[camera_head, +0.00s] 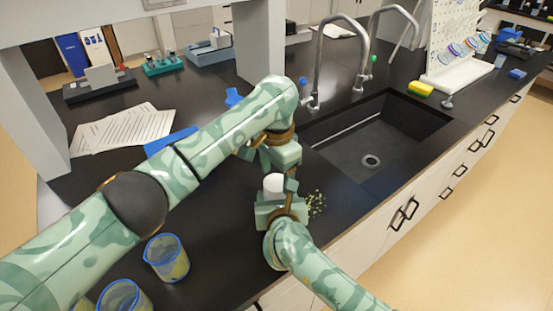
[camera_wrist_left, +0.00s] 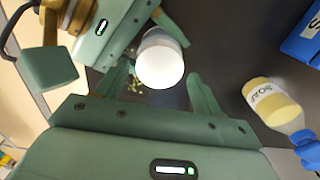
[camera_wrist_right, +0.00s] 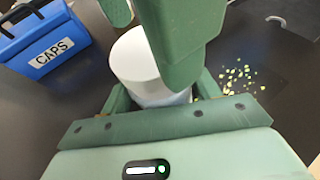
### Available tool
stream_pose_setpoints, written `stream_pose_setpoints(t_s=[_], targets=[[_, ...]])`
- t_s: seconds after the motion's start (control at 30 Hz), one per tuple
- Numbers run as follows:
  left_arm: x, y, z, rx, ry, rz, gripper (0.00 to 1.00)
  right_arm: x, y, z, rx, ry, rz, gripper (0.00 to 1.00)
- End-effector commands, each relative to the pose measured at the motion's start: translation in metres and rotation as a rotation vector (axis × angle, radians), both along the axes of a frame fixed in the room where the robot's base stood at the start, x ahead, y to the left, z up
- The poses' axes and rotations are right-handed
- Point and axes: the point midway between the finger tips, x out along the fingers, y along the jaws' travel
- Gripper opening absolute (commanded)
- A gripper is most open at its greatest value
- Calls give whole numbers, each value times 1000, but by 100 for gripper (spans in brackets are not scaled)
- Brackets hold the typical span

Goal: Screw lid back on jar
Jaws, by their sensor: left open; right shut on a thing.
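The jar (camera_wrist_right: 168,97) stands upright in my right gripper (camera_head: 281,202), which is shut on its sides near the counter's front edge. A white lid (camera_head: 273,183) is on top of the jar; I cannot tell whether it is screwed tight. The lid also shows in the left wrist view (camera_wrist_left: 160,64) and the right wrist view (camera_wrist_right: 134,55). My left gripper (camera_wrist_left: 157,88) is open just above the lid, its fingers apart and holding nothing. In the head view it partly hides the jar area.
Yellow-green bits (camera_head: 316,202) lie on the counter beside the jar. A soap bottle (camera_wrist_left: 270,101) and a blue CAPS box (camera_wrist_right: 42,50) stand nearby. Blue-rimmed beakers (camera_head: 167,258) stand at the front left. The sink (camera_head: 370,160) is to the right.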

Motion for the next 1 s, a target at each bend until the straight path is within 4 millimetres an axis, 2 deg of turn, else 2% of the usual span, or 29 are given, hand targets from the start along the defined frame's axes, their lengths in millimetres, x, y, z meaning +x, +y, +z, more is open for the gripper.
stream_pose_setpoints(t_s=[0.2,0.5,0.63,0.67,0.7,0.97,1.0], targets=[[0,0,-17,1,-1,-1,68,0,0,1,0,-1,0,0],[0,0,-18,1,-1,-1,68,0,0,1,0,-1,0,0],[0,0,-18,1,-1,-1,31,0,0,1,0,-1,0,0],[0,0,-18,1,-1,-1,27,0,0,1,0,-1,0,0],[0,0,-18,1,-2,-1,27,0,0,1,0,-1,0,0],[0,1,-18,1,-2,-5,27,0,0,0,0,-1,0,0],[0,1,-18,1,-2,-4,65,0,0,0,0,-1,0,0]])
